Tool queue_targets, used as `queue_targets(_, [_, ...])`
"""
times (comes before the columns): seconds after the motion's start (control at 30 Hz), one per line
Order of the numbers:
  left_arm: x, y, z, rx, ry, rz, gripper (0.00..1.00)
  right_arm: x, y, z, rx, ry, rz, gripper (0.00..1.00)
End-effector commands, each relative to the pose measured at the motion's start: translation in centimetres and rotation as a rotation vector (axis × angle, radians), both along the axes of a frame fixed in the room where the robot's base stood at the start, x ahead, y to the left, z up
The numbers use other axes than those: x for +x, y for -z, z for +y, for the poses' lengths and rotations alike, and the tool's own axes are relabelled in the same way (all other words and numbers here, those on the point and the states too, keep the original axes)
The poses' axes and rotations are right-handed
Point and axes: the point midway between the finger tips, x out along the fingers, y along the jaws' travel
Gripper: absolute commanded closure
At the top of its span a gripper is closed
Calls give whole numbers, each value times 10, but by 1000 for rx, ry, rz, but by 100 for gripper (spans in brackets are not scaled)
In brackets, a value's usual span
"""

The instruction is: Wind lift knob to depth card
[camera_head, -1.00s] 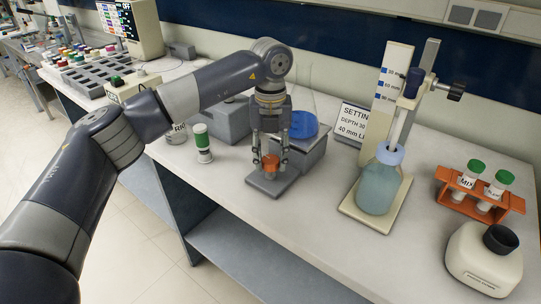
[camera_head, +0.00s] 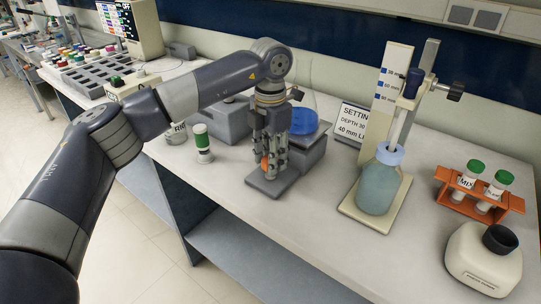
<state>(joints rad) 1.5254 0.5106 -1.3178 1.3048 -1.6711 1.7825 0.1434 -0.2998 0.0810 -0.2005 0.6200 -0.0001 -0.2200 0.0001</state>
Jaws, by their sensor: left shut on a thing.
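An orange knob (camera_head: 265,164) stands on a small grey base plate (camera_head: 283,183) near the bench's front edge. My left gripper (camera_head: 272,166) points down over it with its fingers shut on it, hiding most of it. A cream scale board (camera_head: 393,70) with blue mm marks stands beside a grey post with a dark clamp (camera_head: 413,82) and a black side knob (camera_head: 455,92). A thin rod reaches down into a blue-green bottle (camera_head: 378,184). My right gripper is not in view.
A green-capped vial (camera_head: 203,143) stands left of the gripper. A grey device with a blue disc (camera_head: 303,122) is close behind it. An orange rack (camera_head: 452,196) of green-capped tubes and a cream bottle (camera_head: 484,262) stand at right. The bench front between is clear.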

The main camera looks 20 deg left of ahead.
Motion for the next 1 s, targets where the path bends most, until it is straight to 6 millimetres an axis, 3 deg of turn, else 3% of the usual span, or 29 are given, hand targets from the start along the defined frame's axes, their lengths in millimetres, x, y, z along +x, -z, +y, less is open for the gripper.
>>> queue_targets(1.0, [0,0,0,0,957,-1,89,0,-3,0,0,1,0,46])
